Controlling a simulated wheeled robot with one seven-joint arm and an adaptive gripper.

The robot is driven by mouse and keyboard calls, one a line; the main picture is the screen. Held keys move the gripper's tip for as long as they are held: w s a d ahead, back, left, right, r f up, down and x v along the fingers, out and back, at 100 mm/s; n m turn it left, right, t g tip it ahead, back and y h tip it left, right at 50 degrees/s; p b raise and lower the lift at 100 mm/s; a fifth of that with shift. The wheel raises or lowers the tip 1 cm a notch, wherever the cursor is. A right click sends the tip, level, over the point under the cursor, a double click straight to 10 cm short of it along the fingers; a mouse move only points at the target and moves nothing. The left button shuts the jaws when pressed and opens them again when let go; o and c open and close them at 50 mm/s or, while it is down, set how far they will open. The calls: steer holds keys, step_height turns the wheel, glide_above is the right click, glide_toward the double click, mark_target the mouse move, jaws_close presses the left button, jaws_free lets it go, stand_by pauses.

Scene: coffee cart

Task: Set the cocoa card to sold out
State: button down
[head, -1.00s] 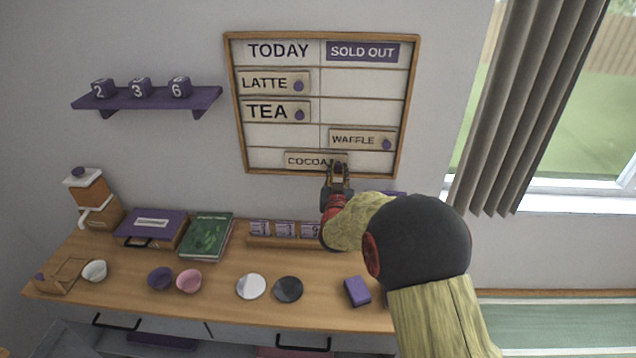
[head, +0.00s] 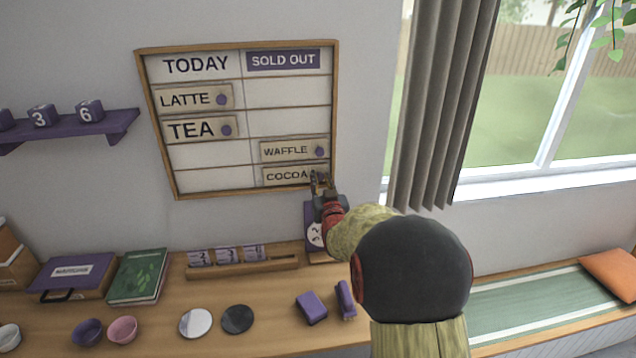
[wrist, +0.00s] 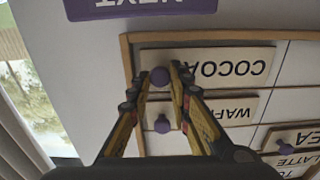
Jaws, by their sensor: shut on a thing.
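The cocoa card (head: 286,176) is a pale plate with a purple knob. It lies in the bottom row of the board (head: 208,190), in the right column below the purple SOLD OUT header (head: 283,60). It is lined up under the waffle card (head: 285,151). My gripper (head: 318,182) is at the card's right end and partly hides the knob. In the wrist view, which is upside down, my gripper's fingers (wrist: 164,76) are closed around the knob of the cocoa card (wrist: 225,66). I cannot tell whether the card sits fully against the board.
The latte card (head: 188,99) and tea card (head: 192,130) are in the left column under TODAY. A purple NEXT sign (wrist: 145,6) is close to the board's lower edge. The counter below holds books, bowls, discs and purple blocks. A curtain (head: 440,110) hangs to the right.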

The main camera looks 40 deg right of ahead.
steer(key=shift+s+d, duration=0.1)
steer(key=shift+d, duration=0.05)
steer(key=c, duration=1.7)
jaws_free()
steer(key=shift+d, duration=0.1)
steer(key=shift+o, duration=0.4)
steer(key=v, duration=1.2)
